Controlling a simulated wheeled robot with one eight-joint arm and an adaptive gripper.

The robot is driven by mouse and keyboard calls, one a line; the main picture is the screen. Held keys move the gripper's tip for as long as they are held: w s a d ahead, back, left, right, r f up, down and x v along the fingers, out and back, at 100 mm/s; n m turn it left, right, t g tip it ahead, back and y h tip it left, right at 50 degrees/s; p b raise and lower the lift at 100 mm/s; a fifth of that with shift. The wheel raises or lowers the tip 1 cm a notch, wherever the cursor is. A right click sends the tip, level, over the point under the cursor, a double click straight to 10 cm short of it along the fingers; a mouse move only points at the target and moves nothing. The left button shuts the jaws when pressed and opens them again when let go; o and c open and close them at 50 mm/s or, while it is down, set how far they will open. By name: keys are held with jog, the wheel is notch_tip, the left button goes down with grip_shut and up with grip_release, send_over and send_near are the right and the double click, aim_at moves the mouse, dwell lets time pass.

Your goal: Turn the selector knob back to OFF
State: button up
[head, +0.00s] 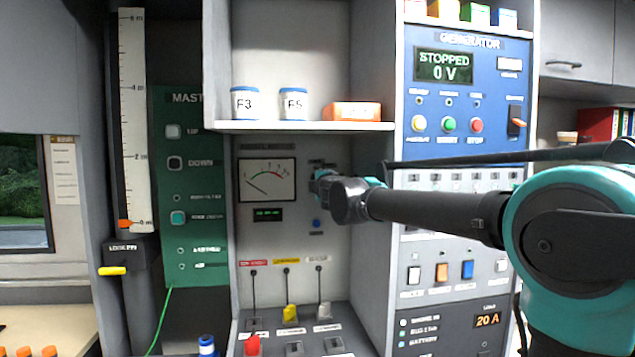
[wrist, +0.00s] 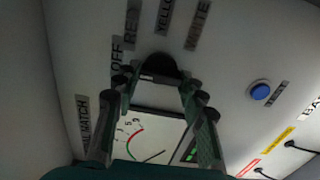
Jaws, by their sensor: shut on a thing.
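The selector knob (wrist: 160,66) is a dark round knob on the grey panel in the wrist view. The labels OFF (wrist: 117,55), RED, YELLOW and WHITE fan out around it. My gripper (wrist: 160,82) has its two fingers on either side of the knob and is shut on it. Which label the knob points to cannot be told, as the fingers cover part of it. In the head view my gripper (head: 322,180) is at the panel right of the meter and hides the knob.
The needle meter (head: 266,180) is left of the knob, and a blue button (head: 316,223) is below it. A shelf (head: 300,126) with jars and an orange box overhangs the panel. Red, yellow and white plugs hang below. The blue generator panel (head: 465,100) stands right.

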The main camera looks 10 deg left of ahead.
jog(key=o, duration=1.2)
jog(key=shift+c, duration=0.2)
jog(key=shift+s, duration=0.1)
jog(key=v, duration=1.1)
jog(key=shift+s, duration=0.4)
jog(key=shift+d, duration=0.1)
